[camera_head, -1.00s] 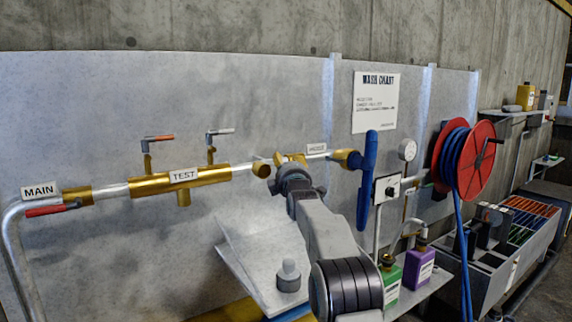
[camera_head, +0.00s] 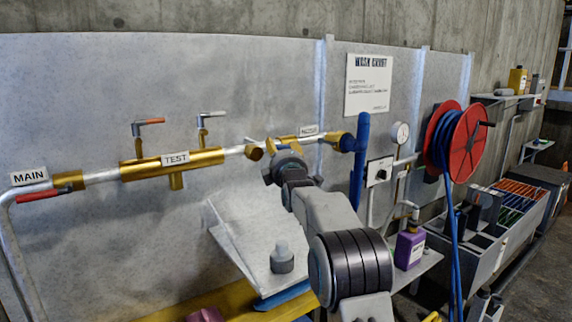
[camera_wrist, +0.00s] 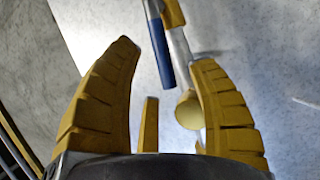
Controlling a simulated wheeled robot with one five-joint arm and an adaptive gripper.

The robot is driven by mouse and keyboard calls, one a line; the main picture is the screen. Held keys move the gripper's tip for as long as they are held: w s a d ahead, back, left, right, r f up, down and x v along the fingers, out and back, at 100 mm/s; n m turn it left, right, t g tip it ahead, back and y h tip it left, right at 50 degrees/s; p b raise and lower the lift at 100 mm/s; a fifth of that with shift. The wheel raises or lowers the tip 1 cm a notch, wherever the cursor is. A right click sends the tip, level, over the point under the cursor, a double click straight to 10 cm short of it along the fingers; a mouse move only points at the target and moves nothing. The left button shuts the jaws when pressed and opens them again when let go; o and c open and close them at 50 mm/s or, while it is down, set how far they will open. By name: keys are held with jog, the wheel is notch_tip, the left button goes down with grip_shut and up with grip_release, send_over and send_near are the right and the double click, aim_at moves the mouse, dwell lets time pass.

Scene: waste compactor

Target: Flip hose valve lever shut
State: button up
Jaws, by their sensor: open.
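The hose valve lever (camera_wrist: 160,45) has a blue grip on a metal stem. In the wrist view it shows between my fingertips, pointing down the picture, with no visible contact. Its brass valve body (camera_wrist: 173,12) and pipe (camera_wrist: 183,48) lie just right of it. In the head view, my gripper (camera_head: 284,163) is in front of the brass fitting (camera_head: 290,143) on the right part of the pipe, and the lever is hidden there. My gripper (camera_wrist: 165,54) is open and empty.
Other levers stand by the MAIN sign (camera_head: 29,176) and TEST sign (camera_head: 176,159). A blue hose (camera_head: 360,165) hangs right of my gripper. Below are a tilted grey panel (camera_head: 240,240) and a purple bottle (camera_head: 409,247). A red hose reel (camera_head: 468,143) is farther right.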

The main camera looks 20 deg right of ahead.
jog(key=v, duration=0.8)
jog(key=shift+a, duration=0.1)
jog(key=shift+c, duration=0.2)
